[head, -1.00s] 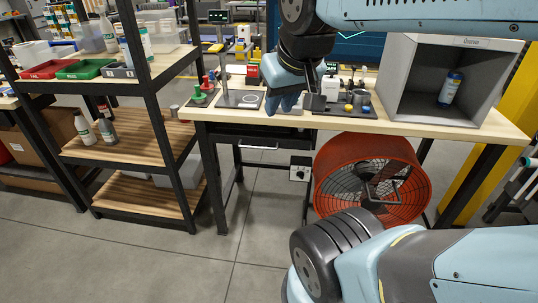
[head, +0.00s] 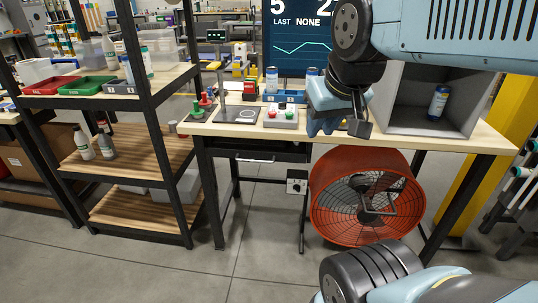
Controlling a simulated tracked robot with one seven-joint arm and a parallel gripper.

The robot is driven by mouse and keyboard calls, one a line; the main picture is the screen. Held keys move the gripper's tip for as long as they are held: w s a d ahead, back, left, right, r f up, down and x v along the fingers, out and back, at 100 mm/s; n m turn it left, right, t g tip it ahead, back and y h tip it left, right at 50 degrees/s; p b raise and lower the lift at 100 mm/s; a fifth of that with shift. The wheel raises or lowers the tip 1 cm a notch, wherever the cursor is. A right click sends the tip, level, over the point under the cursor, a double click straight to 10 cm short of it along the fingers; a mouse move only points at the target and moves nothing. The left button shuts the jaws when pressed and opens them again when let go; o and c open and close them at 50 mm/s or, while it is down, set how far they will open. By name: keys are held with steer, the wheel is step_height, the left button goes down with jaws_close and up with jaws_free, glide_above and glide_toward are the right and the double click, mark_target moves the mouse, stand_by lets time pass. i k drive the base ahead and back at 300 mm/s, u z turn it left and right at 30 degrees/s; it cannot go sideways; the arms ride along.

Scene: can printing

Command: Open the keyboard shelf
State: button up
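The keyboard shelf (head: 282,151) is a thin black drawer hung under the left part of the wooden workbench top. A pale bar handle (head: 255,160) shows on its front. It sits under the bench top and looks pushed in. My gripper (head: 358,128) is dark and hangs from my blue arm over the bench, right of the shelf and higher in the picture, apart from its handle. Its fingers are seen at a poor angle, so I cannot tell if they are open. I see nothing held in it.
An orange drum fan (head: 330,190) stands under the bench. A grey box with a can (head: 438,102) stands on the bench's right end. A black shelf rack (head: 130,160) stands left. Floor before the bench is clear.

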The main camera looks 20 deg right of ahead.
mark_target(243, 150)
steer(key=z, duration=0.6)
steer(key=i, duration=1)
